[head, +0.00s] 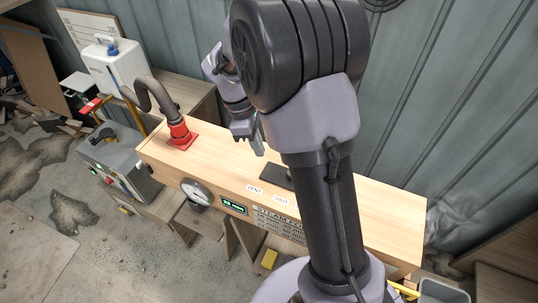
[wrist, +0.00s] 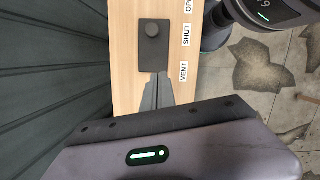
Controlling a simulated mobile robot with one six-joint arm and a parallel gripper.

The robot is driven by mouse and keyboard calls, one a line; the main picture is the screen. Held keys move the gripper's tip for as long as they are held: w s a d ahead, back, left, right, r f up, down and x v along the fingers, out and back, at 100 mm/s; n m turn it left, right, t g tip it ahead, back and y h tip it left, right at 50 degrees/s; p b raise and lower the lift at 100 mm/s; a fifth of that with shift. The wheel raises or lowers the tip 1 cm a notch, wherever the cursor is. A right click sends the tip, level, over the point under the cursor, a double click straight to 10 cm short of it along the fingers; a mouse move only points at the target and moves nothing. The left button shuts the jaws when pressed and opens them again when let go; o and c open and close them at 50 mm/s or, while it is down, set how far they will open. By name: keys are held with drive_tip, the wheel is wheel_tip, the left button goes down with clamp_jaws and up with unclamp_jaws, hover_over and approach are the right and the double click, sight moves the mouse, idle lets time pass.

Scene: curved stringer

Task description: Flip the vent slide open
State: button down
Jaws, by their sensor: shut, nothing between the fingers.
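The vent slide is a dark rectangular plate (wrist: 153,55) with a round dark knob (wrist: 153,29) near its far end, on the pale wooden bench top. In the wrist view the knob lines up with the SHUT label (wrist: 187,35), between VENT (wrist: 183,71) and the partly cut-off OPEN label (wrist: 188,6). My gripper (wrist: 157,77) is shut and empty, its tips by the plate's near edge, on the VENT side, apart from the knob. In the head view my gripper (head: 259,148) hangs over the bench, and my arm hides part of the plate (head: 275,178).
A red-based hose fitting (head: 181,136) stands on the bench's left end. A round gauge (head: 196,192) and a green display (head: 234,205) are on the front face. A corrugated wall (head: 440,90) runs behind. The bench top between fitting and plate is clear.

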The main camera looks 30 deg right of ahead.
drive_tip(key=b, duration=0.2)
hover_over(270, 176)
drive_tip(key=w+a, duration=0.1)
drive_tip(key=x, duration=0.2)
drive_tip(key=a+x, duration=0.1)
drive_tip(key=x, duration=0.2)
drive_tip(key=w+x, duration=0.1)
drive_tip(key=x, duration=0.1)
drive_tip(key=shift+a+f, duration=0.2)
drive_tip(key=shift+f, duration=0.2)
drive_tip(key=s+d, duration=0.2)
drive_tip(key=shift+d+f, duration=0.3)
drive_tip(key=shift+d, duration=0.05)
drive_tip(key=shift+s+d, duration=0.2)
drive_tip(key=shift+d, duration=0.15)
drive_tip(key=shift+s+d, duration=0.1)
drive_tip(key=shift+s, duration=0.05)
drive_tip(key=s+d, duration=0.1)
drive_tip(key=s, duration=0.1)
drive_tip(key=s+d, duration=0.3)
drive_tip(key=shift+s+d+p, duration=0.1)
drive_tip(key=shift+s+p, duration=0.2)
drive_tip(key=shift+p, duration=0.05)
